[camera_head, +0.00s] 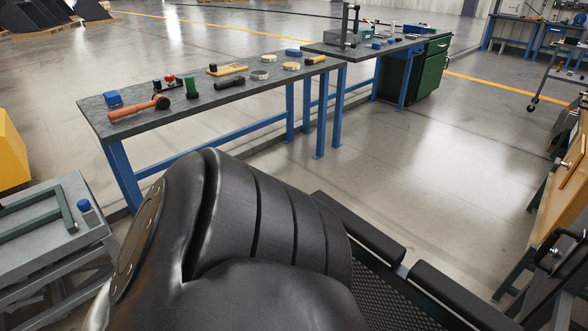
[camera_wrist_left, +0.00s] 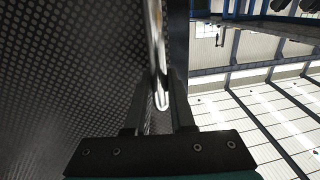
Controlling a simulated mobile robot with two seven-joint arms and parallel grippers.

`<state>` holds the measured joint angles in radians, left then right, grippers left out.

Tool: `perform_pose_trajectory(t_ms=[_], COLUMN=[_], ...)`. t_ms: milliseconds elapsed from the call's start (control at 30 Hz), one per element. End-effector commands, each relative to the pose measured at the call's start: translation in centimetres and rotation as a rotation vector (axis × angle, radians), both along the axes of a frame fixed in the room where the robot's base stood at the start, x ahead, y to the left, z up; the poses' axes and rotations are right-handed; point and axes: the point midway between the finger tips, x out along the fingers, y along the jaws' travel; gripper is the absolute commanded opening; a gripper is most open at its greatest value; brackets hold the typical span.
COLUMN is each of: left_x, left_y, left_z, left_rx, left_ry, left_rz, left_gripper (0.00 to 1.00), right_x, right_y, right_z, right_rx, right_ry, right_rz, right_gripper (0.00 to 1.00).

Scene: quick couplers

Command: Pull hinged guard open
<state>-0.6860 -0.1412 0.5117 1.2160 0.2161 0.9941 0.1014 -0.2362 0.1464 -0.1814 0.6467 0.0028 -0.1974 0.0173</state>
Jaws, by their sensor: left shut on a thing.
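The hinged guard appears to be the dark perforated panel (camera_wrist_left: 70,70) that fills the left of the left wrist view. A shiny metal handle bar (camera_wrist_left: 158,45) runs along its edge. My left gripper (camera_wrist_left: 160,98) is shut on this handle, with one finger on each side of the bar. In the head view, a dark mesh panel (camera_head: 392,298) with a black frame shows at the lower right, partly covered by my black arm. The left fingers and the handle are hidden there. The hinge is not seen. My right gripper is not in view.
A long grey workbench (camera_head: 225,97) with blue legs and small parts stands ahead. A grey cart (camera_head: 75,250) is at the left, and a wooden-topped bench (camera_head: 560,195) at the right edge. Open floor (camera_head: 440,165) lies between the benches.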

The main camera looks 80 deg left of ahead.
Motion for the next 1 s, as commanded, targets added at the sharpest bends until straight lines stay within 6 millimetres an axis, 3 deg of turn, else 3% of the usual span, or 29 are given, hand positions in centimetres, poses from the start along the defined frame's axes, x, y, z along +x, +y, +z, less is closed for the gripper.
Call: perform_pose_trajectory(t_ms=[467,500,700,1000], left_x=[-0.03,-0.03,-0.03,-0.01], left_y=[-0.03,-0.03,-0.04,-0.05], left_z=[0.03,0.02,0.01,0.0], left_rx=[0.001,0.001,0.001,0.0], left_ry=[-0.002,-0.002,-0.001,0.0], left_rz=[0.007,0.006,0.006,0.006], left_gripper=[0.0,0.27,0.49,0.52], right_x=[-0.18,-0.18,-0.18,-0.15], right_y=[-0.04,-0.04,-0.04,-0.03], right_z=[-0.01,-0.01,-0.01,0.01], right_rx=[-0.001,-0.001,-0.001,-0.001], right_ry=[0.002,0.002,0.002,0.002], right_rz=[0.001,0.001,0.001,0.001], right_gripper=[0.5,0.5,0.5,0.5])
